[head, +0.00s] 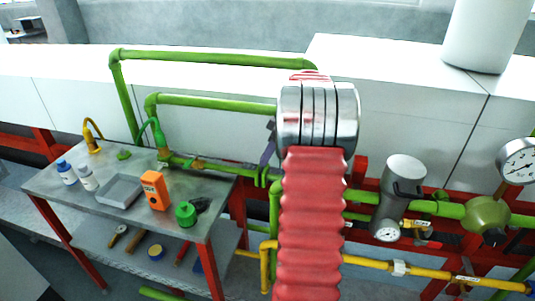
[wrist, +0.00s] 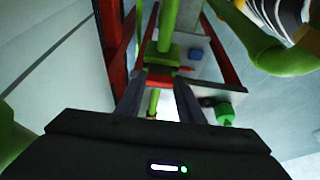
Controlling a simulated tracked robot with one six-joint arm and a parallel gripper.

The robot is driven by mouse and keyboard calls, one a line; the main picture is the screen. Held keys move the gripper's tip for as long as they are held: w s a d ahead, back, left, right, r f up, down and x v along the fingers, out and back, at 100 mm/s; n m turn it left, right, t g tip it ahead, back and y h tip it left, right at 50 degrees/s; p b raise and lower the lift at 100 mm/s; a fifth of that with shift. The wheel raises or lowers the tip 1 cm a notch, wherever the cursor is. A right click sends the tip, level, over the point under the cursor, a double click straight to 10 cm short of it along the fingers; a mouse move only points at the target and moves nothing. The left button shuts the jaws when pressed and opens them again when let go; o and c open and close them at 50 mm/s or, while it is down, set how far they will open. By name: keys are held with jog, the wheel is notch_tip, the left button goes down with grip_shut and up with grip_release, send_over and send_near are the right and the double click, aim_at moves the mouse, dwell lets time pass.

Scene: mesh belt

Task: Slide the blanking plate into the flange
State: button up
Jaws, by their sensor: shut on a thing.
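My gripper (wrist: 160,88) shows in the wrist view, with its two grey fingers shut on a small red piece, which I take to be part of the blanking plate (wrist: 160,78). The rest of the plate cannot be made out. A green block on the green pipe, which seems to be the flange (wrist: 160,54), is just beyond the fingertips; I cannot tell whether the plate touches it. In the head view the green flange pair (head: 262,176) sits on the pipe left of my arm. A purple-grey part, seemingly a finger, reaches down above it. My arm hides the rest of the gripper.
A grey metal bench (head: 115,205) at left holds bottles, a shallow grey tray (head: 120,190), an orange meter (head: 155,190) and a green-capped item (head: 186,214). Green pipes, a yellow pipe (head: 440,278) and a grey cylinder with a gauge (head: 403,180) crowd the right.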

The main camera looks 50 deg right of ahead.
jog(key=shift+f, duration=0.7)
jog(key=o, duration=1.2)
jog(key=shift+o, duration=0.2)
jog(key=shift+r, duration=0.15)
jog(key=v, duration=1.3)
jog(key=shift+r, duration=0.2)
jog(key=shift+s, duration=0.1)
